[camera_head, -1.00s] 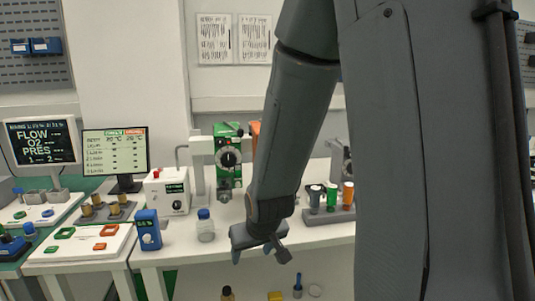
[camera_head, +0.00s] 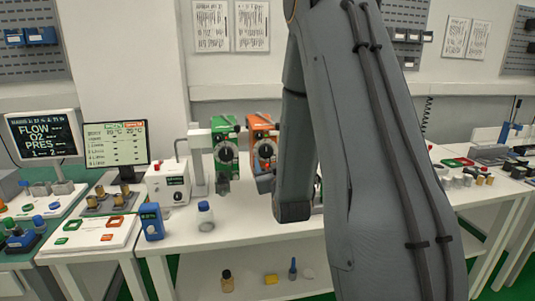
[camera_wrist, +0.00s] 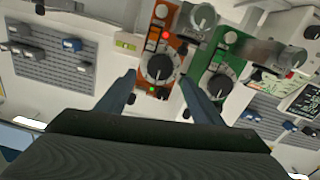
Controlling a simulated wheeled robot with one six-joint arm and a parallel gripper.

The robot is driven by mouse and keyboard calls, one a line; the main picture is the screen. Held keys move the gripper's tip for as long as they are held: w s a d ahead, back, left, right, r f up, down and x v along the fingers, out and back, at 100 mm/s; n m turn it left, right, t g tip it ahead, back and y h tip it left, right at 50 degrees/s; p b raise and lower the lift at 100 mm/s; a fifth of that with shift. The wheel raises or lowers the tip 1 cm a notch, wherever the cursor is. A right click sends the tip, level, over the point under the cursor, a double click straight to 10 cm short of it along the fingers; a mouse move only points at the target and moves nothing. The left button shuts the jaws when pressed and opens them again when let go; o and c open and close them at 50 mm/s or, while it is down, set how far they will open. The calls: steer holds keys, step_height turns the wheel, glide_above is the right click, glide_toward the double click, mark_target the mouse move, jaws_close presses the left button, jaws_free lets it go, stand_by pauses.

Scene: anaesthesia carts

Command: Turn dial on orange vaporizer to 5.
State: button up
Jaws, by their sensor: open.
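The dial's setting is too small to read. My gripper (camera_wrist: 156,80) is open and empty, its fingers on either side of the dial in the picture and apparently short of it. My gripper is hidden behind my arm in the head view.
The green vaporizer's dial (camera_wrist: 217,86) is close to one finger in the wrist view. A white box (camera_head: 168,183), a blue-capped bottle (camera_head: 205,216) and a blue meter (camera_head: 151,221) stand left on the bench. The bench front before the vaporizers is clear.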

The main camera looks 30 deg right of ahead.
mark_target(266, 152)
steer(key=p+x, duration=0.1)
steer(key=x, duration=0.5)
steer(key=shift+f+p, duration=0.1)
steer(key=shift+p, duration=0.25)
steer(key=c, duration=1.1)
